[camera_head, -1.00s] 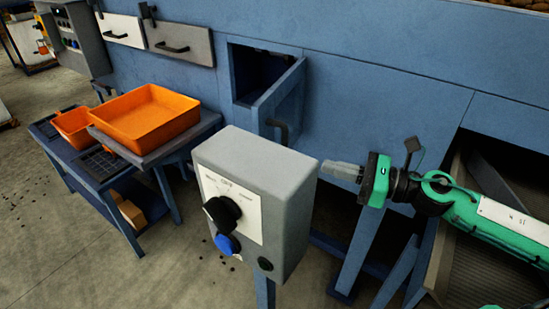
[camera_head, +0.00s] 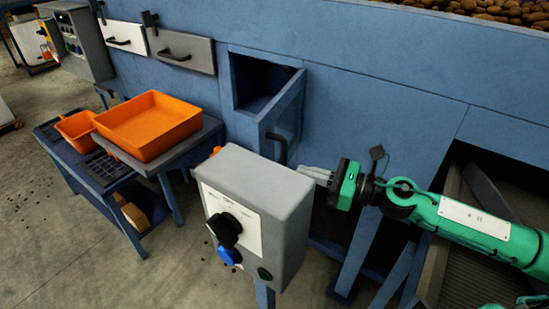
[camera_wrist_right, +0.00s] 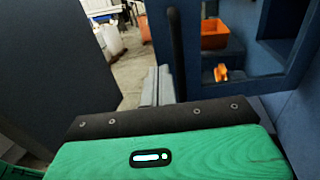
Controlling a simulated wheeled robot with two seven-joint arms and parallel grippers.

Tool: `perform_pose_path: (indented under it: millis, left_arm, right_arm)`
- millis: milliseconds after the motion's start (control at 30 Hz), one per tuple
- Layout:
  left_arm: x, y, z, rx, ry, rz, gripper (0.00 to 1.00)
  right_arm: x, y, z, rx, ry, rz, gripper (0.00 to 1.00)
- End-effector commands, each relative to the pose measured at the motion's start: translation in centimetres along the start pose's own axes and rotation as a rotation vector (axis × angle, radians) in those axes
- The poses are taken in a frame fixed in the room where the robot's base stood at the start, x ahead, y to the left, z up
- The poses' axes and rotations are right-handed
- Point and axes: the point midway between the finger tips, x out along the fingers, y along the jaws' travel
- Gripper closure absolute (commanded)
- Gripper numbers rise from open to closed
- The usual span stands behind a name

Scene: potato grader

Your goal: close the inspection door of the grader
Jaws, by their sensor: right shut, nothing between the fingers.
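The inspection door (camera_head: 285,108) is a blue panel standing open, swung outward from the right side of a dark square opening (camera_head: 258,82) in the blue grader wall. Its black handle (camera_head: 278,149) sticks out near the lower free edge. My right gripper (camera_head: 308,173) is shut and empty, just right of and slightly below the handle, beside the grey control box. In the right wrist view the shut fingers (camera_wrist_right: 160,85) point ahead, close to the dark upright handle bar (camera_wrist_right: 177,50); I cannot tell whether they touch. My left gripper is out of view.
A grey control box (camera_head: 262,185) with a black knob stands in front of the door, partly hiding the gripper's surroundings. An orange tray (camera_head: 150,125) and smaller orange bin (camera_head: 76,130) rest on a table at left. Two drawer-like panels with handles are on the wall.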

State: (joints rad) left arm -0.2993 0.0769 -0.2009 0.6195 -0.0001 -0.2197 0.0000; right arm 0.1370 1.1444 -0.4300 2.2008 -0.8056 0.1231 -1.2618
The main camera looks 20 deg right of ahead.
Motion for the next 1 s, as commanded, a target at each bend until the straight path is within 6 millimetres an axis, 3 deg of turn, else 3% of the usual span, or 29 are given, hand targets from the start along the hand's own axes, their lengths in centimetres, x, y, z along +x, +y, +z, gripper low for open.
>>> perform_pose_path:
  millis: [600, 1000]
  left_arm:
    - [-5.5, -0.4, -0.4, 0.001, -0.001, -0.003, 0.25]
    - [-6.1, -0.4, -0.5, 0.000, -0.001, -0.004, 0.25]
  right_arm:
    - [6.9, 0.1, 0.5, 0.000, -0.001, 0.002, 1.00]
    - [8.3, 0.1, 0.0, -0.003, 0.001, 0.001, 1.00]
